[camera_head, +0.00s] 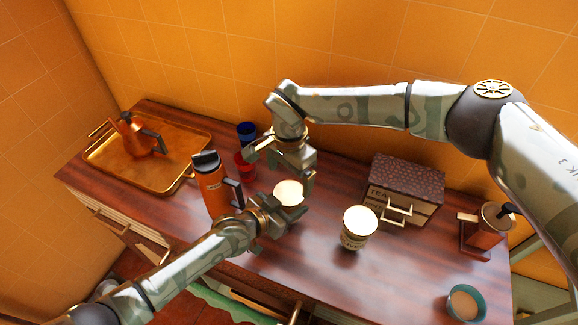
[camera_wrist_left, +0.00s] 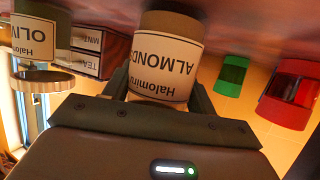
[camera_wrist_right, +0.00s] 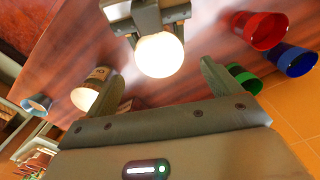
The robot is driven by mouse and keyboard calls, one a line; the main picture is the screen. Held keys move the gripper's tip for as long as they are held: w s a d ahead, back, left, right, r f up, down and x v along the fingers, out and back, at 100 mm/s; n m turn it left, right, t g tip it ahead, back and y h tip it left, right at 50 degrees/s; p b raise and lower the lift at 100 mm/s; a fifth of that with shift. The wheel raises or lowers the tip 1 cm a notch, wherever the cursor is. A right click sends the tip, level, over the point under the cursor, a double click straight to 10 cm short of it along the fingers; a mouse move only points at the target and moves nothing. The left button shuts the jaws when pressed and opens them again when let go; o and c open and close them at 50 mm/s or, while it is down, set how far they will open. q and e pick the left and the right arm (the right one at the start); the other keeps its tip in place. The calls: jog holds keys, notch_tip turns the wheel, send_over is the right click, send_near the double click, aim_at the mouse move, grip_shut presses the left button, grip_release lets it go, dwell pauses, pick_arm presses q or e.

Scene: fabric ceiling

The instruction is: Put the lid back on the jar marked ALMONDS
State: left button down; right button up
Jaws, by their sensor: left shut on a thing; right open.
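The jar marked ALMONDS (camera_wrist_left: 168,55) stands between the fingers of my left gripper (camera_head: 272,212), its label upside down in the left wrist view. My left gripper is shut on this jar. The jar's bright round top (camera_head: 288,192) shows in the head view and the right wrist view (camera_wrist_right: 160,55). Glare hides whether that top is a lid or the open mouth. My right gripper (camera_head: 280,166) is open and empty, just above and behind the jar. I see no separate loose lid.
A second jar, with a label starting OLIV (camera_wrist_left: 38,40), stands to the right in the head view. A TEA drawer box (camera_head: 405,187) is behind it. Red (camera_head: 244,166), blue (camera_head: 246,131) and green (camera_wrist_left: 232,75) cups stand behind. An orange flask (camera_head: 210,185) is at left.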

aim_at(289, 192)
notch_tip(289, 192, down, 6)
jog(key=shift+r, duration=0.15)
dwell(0.3)
jog(key=c, duration=1)
jog(key=m, duration=0.6)
jog(key=shift+m, duration=0.3)
jog(key=shift+c, duration=0.2)
jog(key=o, duration=1.1)
jog(key=shift+r, duration=0.15)
